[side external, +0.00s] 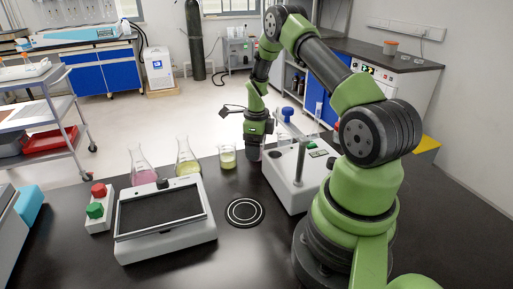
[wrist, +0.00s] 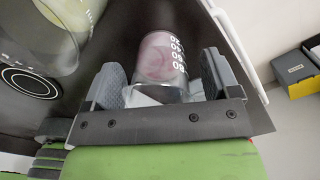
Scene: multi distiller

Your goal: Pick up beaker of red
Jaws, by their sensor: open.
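In the wrist view a clear glass beaker of red (wrist: 160,58), with white markings on its side, sits between the two jaws of my gripper (wrist: 161,82). The jaws are open, with one dark finger pad on each side of the beaker. A gap shows on the left side, and the right pad is close to the glass. In the side view my gripper (side external: 254,148) points down at the back of the black bench, right of the beaker of yellow-green (side external: 227,159). The red beaker cannot be made out in the side view.
A pink flask (side external: 140,174) and a yellow flask (side external: 187,162) stand left, behind a flat-topped device (side external: 165,235). A white stirrer stand (side external: 292,188) is close to the right of my gripper. A ringed black disc (side external: 245,212) lies on the bench in front.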

